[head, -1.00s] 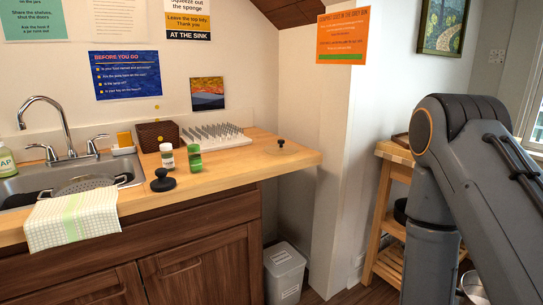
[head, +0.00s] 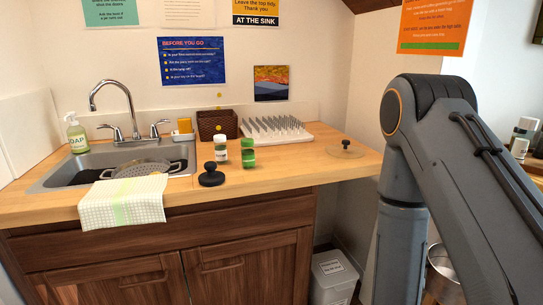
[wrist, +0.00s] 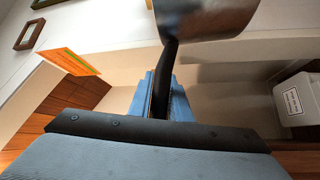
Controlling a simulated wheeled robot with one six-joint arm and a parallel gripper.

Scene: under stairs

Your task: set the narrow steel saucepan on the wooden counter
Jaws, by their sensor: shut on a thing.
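In the wrist view my gripper (wrist: 163,82) is shut on the black handle of a steel saucepan (wrist: 205,18). The pan is off the counter, and only part of its wall shows at the top of that view. In the head view a steel vessel (head: 443,270) shows low on the right, partly behind my arm; it looks like the same pan, but I cannot be sure. The wooden counter (head: 290,168) is left of my arm in the head view. My gripper is hidden there.
The counter holds a sink (head: 80,170), a towel (head: 123,202), a black-knobbed object (head: 211,175), two jars, a basket (head: 217,122), a pegged rack (head: 275,131) and a clear lid (head: 345,151). Bare wood lies along the front right. A bin (head: 333,277) stands below.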

